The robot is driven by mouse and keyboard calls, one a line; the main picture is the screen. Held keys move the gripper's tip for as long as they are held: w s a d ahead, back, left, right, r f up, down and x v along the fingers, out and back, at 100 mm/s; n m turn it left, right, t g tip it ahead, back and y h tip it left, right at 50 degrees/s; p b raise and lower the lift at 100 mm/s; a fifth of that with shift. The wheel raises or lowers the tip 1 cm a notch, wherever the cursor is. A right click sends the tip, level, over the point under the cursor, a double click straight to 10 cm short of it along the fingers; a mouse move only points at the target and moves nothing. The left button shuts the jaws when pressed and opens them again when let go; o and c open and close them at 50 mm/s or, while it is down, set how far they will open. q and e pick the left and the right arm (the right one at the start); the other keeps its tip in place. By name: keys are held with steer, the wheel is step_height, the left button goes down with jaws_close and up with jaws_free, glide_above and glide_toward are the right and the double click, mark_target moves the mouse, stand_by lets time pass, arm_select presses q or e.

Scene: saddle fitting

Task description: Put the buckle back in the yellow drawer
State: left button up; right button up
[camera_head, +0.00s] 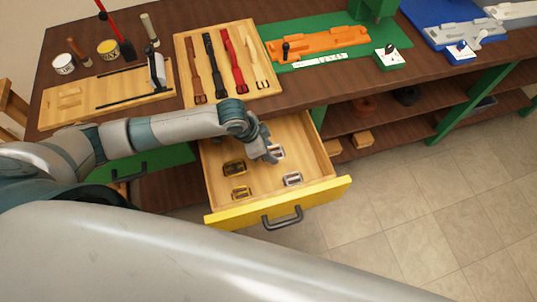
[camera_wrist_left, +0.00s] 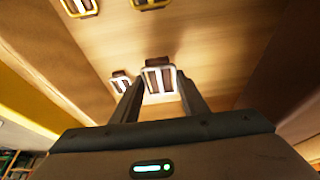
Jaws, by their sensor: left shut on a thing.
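The yellow drawer (camera_head: 330,190) stands pulled out under the bench, with a yellow front, dark handle and pale wooden inside. My left gripper (camera_head: 270,153) reaches down into it. It is shut on a silver buckle (camera_head: 279,152), which shows between the fingertips in the left wrist view (camera_wrist_left: 158,77). The buckle is over the drawer floor; I cannot tell whether it touches it. Inside lie another silver buckle (camera_head: 292,179) near the front and two brass-coloured buckles (camera_head: 234,168) (camera_head: 241,192) on the left. My right gripper is out of view.
The bench top (camera_head: 200,22) above holds a wooden board with several straps (camera_head: 265,60), an orange piece on a green mat (camera_head: 320,42), and tins at the left. The drawer's middle and right floor is mostly clear. Open tiled floor lies to the right.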

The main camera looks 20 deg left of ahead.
arm_select(q)
steer(key=shift+f, duration=0.25)
step_height(320, 180, down, 3)
steer(key=shift+r+p, duration=0.1)
steer(key=shift+p, duration=0.3)
steer(key=shift+f, duration=0.4)
steer(key=shift+f, duration=0.15)
steer(key=o, duration=1.1)
